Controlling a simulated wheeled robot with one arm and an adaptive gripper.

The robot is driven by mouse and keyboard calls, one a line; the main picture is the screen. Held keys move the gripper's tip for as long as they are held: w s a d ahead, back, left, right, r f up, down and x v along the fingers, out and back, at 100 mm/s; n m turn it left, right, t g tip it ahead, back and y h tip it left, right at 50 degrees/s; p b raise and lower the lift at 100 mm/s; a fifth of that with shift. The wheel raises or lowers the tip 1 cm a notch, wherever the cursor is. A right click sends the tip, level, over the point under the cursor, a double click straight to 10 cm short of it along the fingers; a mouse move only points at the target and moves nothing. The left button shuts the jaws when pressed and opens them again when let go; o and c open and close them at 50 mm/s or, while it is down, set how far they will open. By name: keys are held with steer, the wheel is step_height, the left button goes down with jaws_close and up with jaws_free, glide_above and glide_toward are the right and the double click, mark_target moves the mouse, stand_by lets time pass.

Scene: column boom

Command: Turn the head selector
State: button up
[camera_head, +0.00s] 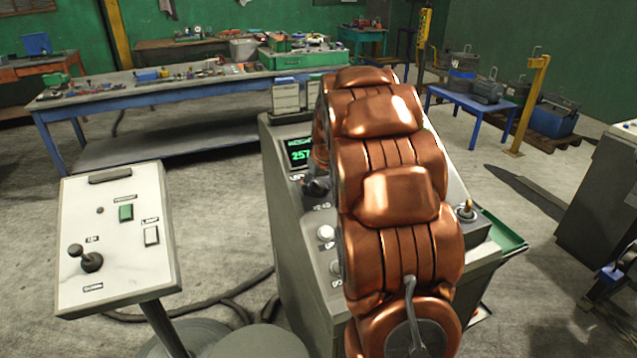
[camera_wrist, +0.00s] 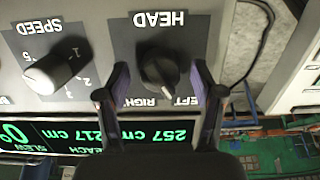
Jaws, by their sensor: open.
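The head selector (camera_wrist: 158,70) is a dark round knob on a dark plate marked HEAD, upside down in the wrist view. A light mark on its rim points down in the picture, between the words LEFT and RIGHT. My gripper (camera_wrist: 160,76) is open, one finger on each side of the knob. I see gaps between the fingers and the knob, but cannot tell how deep the fingers reach. In the head view my copper arm hides the selector and the gripper.
A speed knob (camera_wrist: 58,66) is beside the head plate. A green-lit display (camera_wrist: 115,133) reads 257 cm and 217 cm. In the head view, the console (camera_head: 290,240) stands under my arm. A tilted control box (camera_head: 115,235) with a joystick stands at left.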

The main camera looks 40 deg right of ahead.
steer(key=shift+f, duration=0.1)
steer(key=c, duration=1.1)
steer(key=shift+f+m+b, duration=0.1)
steer(key=shift+m+b, duration=0.2)
steer(key=shift+f+m+b, duration=0.15)
steer(key=shift+m+b, duration=0.45)
steer(key=shift+m, duration=0.3)
steer(key=m+b, duration=0.1)
steer(key=m, duration=0.1)
steer(key=shift+m+y, duration=0.3)
steer(key=shift+y, duration=0.1)
steer(key=m, duration=0.3)
steer(key=shift+s+t+b, duration=0.1)
steer(key=shift+t+b, duration=0.3)
steer(key=shift+d+m+y, duration=0.1)
steer(key=shift+m+y, duration=0.2)
steer(key=shift+m, duration=1.4)
